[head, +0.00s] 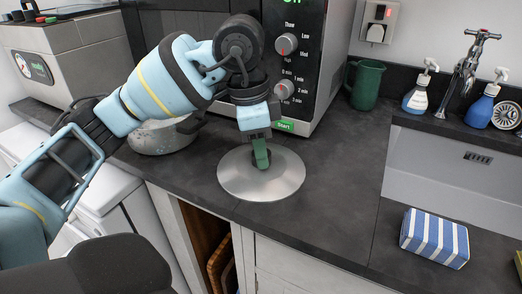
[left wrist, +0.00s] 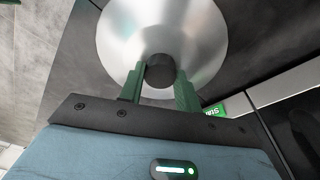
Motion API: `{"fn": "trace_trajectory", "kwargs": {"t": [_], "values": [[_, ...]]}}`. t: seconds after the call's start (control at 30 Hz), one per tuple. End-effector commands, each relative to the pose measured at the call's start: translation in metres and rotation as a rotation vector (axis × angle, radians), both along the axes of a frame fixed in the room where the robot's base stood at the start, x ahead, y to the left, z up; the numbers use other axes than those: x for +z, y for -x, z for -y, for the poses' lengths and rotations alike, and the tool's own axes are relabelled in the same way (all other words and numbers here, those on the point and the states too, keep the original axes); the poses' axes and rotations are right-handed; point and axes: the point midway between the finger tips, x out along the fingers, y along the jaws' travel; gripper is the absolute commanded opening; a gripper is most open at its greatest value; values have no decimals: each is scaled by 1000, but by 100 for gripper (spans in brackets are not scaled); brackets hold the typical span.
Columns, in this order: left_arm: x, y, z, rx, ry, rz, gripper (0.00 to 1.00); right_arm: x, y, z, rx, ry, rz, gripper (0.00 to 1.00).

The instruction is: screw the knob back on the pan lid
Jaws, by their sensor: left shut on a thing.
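The pan lid (head: 285,182) is a round silver metal disc lying flat on the dark counter, in front of the microwave. It also fills the upper middle of the left wrist view (left wrist: 205,35). A dark knob (left wrist: 160,72) shows at the lid's middle. My left gripper (head: 261,160) points down over the lid's centre, its green fingers shut on the knob; in the left wrist view the fingers (left wrist: 160,80) stand on both sides of it. The knob is mostly hidden by the fingers in the head view. I cannot tell whether it is fully seated. My right gripper is not in view.
A grey pot (head: 155,138) stands left of the lid, partly behind my arm. The microwave (head: 300,50) stands close behind. Counter right of the lid is clear.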

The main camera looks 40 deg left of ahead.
Motion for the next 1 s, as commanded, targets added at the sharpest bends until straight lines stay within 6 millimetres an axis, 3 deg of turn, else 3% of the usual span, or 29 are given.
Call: {"fn": "trace_trajectory", "kwargs": {"t": [0.5,0.53,0.7,1.0], "values": [[-3,2,1,-15,-3,-8,12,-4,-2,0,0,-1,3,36],[-3,2,1,-15,-2,-8,36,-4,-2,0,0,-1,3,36],[-1,1,0,-13,-1,-4,58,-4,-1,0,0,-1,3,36],[2,1,0,-12,-1,1,59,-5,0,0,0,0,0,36]]}}
